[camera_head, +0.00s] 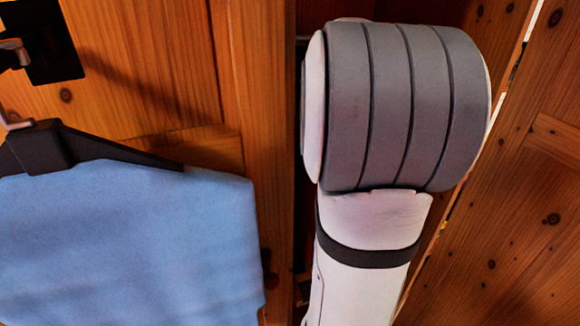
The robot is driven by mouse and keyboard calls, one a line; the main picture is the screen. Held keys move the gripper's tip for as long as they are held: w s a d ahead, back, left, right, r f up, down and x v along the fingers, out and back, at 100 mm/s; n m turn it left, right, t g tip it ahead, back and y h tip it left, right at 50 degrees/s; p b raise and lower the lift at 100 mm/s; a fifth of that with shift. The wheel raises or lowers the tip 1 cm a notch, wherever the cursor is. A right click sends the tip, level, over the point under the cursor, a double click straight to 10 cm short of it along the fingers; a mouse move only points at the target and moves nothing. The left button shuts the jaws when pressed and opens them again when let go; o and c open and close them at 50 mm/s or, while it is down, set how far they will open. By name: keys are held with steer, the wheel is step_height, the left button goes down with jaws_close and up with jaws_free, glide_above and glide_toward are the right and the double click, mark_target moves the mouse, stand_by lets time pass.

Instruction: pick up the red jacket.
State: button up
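No red jacket shows in this view. A light blue garment (130,245) hangs on a dark hanger (45,148) at the left, and its lower part is cut off by the frame edge. My white and grey arm stands upright in the middle right, to the right of the blue garment and apart from it in the picture. My gripper is out of view, so what it holds cannot be seen.
A metal hook (15,50) on a black plate (45,40) is fixed to the knotty wooden panel (150,85) at upper left. Another wooden panel (515,225) stands close on the right, with a narrow bright gap along its edge. Little free room shows.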

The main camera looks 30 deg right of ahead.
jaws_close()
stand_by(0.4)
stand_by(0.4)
